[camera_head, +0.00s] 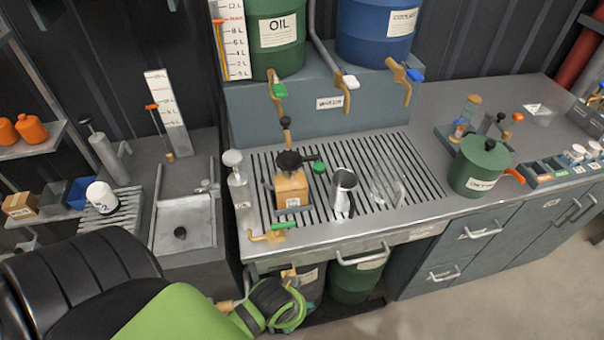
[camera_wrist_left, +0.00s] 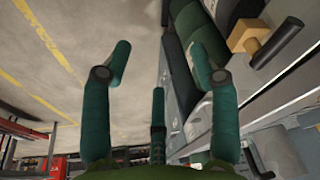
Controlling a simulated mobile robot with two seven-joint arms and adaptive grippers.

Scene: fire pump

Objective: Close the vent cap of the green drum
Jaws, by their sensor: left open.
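A large green drum labelled OIL (camera_head: 278,38) stands on the raised shelf; its top is cut off by the picture edge, so any cap there is out of view. A second green drum (camera_head: 357,281) stands under the counter, its top hidden by the worktop. A small green drum (camera_head: 470,171) with a dark knob on top (camera_head: 489,145) sits on the right counter. I cannot tell from the labels which one has the vent cap. My left gripper (camera_head: 277,303) is low in front of the counter; in the wrist view its fingers (camera_wrist_left: 160,58) are spread and empty.
A slatted drain counter (camera_head: 425,187) holds a brass can (camera_head: 291,187) and a metal jug (camera_head: 343,190). A blue drum (camera_head: 376,36) stands beside the oil drum. A brass fitting with a dark handle (camera_wrist_left: 250,36) is right of my fingers. The floor (camera_head: 440,316) at right is clear.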

